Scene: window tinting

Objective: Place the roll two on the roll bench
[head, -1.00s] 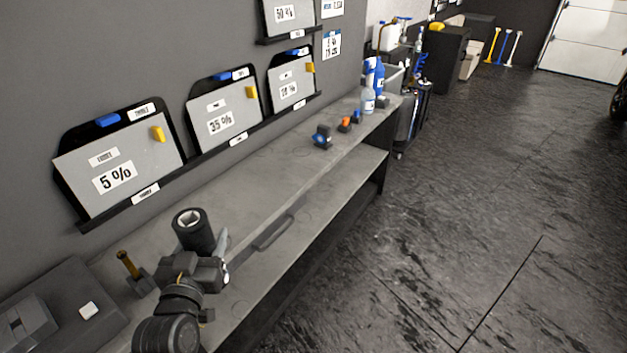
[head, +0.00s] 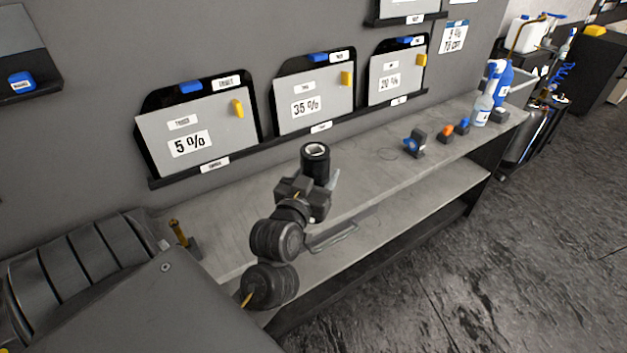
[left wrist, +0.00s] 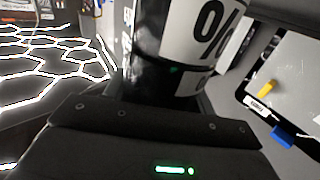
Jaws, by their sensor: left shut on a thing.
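A dark roll (head: 315,165) with a pale hollow core stands about upright in my left gripper (head: 320,184) in the head view. I take it for roll two, though its number is not readable. In the left wrist view the roll (left wrist: 176,50) is black with a white label bearing a percent sign, between the jaws. The gripper is shut on it. The grey bench (head: 375,170) runs along the wall; the roll appears over it, and I cannot tell whether its hidden lower end touches the top. My right gripper is not in view.
Sheet boards marked 5 % (head: 197,128), 35 % (head: 313,100) and 20 % (head: 396,78) hang behind the bench. A blue-and-black tool (head: 414,143), small orange item (head: 445,134) and spray bottles (head: 484,103) stand farther right. A yellow-handled tool (head: 178,233) is at left. The bench middle is clear.

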